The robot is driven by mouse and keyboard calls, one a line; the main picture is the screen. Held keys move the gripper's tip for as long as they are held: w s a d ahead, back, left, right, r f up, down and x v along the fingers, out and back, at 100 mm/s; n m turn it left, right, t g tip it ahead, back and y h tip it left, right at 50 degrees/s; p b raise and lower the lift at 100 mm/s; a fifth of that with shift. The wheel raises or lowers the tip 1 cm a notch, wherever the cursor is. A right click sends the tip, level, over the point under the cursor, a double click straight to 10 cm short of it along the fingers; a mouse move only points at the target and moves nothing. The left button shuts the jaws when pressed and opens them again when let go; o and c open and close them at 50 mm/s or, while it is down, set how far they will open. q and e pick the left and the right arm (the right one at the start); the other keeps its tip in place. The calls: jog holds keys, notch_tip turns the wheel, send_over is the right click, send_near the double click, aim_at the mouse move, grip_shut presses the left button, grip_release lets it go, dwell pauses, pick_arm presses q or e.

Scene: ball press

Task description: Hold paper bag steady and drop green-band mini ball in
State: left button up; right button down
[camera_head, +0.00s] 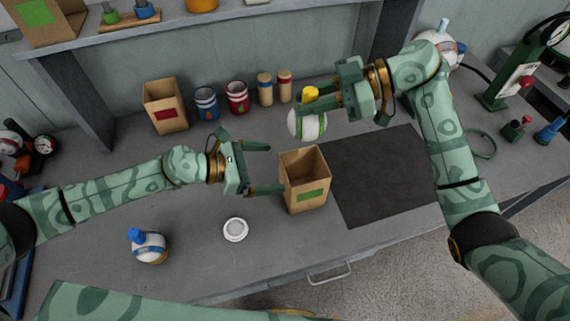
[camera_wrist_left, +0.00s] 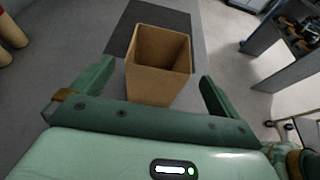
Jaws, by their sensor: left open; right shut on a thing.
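The open paper bag (camera_head: 304,181) with a green label stands upright on the counter; in the left wrist view the bag (camera_wrist_left: 157,78) lies ahead of my gripper, its inside looking empty. My left gripper (camera_head: 277,168) is open at the bag's left side, its fingers pointing toward it; in the wrist view the fingers (camera_wrist_left: 155,90) are spread on either side of the bag's near part. I cannot tell whether they touch it. My right gripper (camera_head: 309,98) is shut on the white mini ball with a green band (camera_head: 309,124), which has a yellow top, above and behind the bag.
A dark mat (camera_head: 375,175) lies right of the bag. A bag with a red label (camera_head: 166,106), cans (camera_head: 237,98) and wooden pegs (camera_head: 265,89) stand at the back. A white round dish (camera_head: 236,230) and a blue-topped ball (camera_head: 148,246) sit in front left.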

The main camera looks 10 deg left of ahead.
pick_arm(q)
send_near(322, 166)
jog(key=x, duration=0.4)
jog(key=shift+w+d+f, duration=0.1)
jog(key=shift+d+f, duration=0.05)
jog(key=shift+d, duration=0.15)
jog(key=c, duration=0.6)
